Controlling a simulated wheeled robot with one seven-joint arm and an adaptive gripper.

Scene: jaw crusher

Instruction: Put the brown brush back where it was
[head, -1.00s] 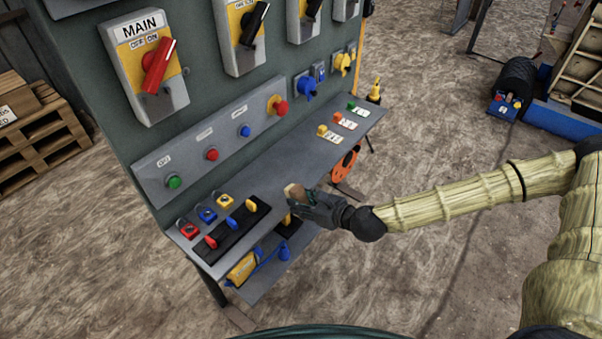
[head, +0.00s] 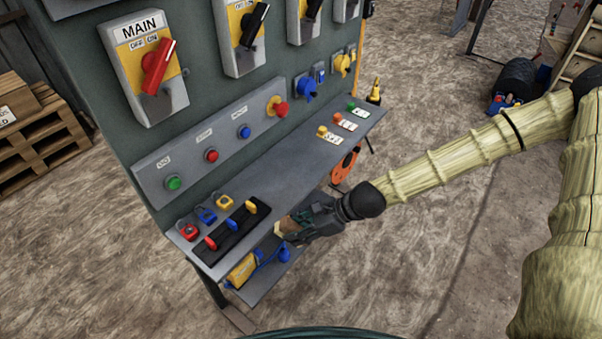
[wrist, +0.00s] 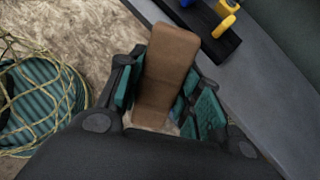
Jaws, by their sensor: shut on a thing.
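The brown brush (wrist: 168,72) is a brown block between the two fingers of my gripper (wrist: 160,100) in the wrist view. My gripper is shut on it. In the head view the brush (head: 287,226) pokes out of the fingertips of my gripper (head: 298,230), which is at the front edge of the grey shelf (head: 290,150). A lower shelf (head: 262,285) lies beneath and carries a yellow object (head: 243,268) and a blue one (head: 284,254). The gripper hides part of the lower shelf.
A black holder (head: 232,234) with red and yellow handles stands on the shelf, beside several small padlocks (head: 206,215). Tags (head: 331,137) lie at the shelf's far end, an orange reel (head: 343,165) below. The shelf's middle is clear.

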